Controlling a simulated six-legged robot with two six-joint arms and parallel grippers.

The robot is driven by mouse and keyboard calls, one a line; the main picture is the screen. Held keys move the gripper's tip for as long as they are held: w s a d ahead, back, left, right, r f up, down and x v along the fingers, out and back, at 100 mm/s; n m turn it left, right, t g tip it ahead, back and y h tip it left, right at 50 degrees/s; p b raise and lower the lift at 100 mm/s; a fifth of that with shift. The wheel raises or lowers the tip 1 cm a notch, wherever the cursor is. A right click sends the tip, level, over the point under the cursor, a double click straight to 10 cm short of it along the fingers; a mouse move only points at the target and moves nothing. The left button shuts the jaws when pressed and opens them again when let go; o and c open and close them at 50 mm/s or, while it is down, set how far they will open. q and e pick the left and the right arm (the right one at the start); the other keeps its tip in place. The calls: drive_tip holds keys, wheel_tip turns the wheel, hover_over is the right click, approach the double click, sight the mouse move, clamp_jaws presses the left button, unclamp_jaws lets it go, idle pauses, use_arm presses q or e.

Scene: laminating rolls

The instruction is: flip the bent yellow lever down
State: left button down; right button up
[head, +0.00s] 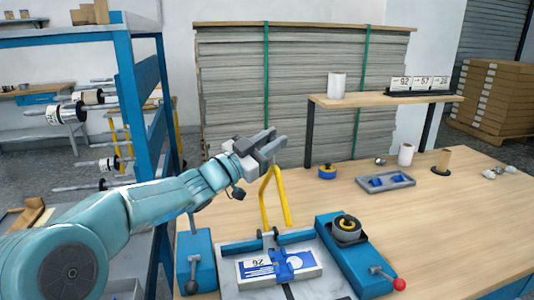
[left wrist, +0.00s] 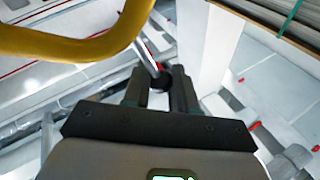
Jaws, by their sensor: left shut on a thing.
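The bent yellow lever (head: 267,200) stands up from the blue and grey press (head: 300,236) on the wooden table, its bend at the top. In the left wrist view the yellow lever (left wrist: 75,45) curves across the upper left, close to the camera. My left fingers (left wrist: 160,88) show just below it. My right gripper is not in view.
On the press lie a white printed card (head: 258,266) and a blue clamp (head: 282,266). A blue rack (head: 140,90) stands left.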

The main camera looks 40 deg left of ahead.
use_arm(q)
drive_tip(key=shift+s+d+f+m+b, duration=0.2)
drive_tip(key=shift+s+d+m+b, duration=0.15)
drive_tip(key=shift+d, duration=0.1)
drive_tip(key=c, duration=0.9)
unclamp_jaws()
drive_tip(key=shift+w, duration=0.15)
drive_tip(key=shift+c, duration=0.2)
drive_tip(key=b+v, duration=0.2)
drive_tip(key=v, duration=1.4)
drive_tip(key=shift+a+f, duration=0.2)
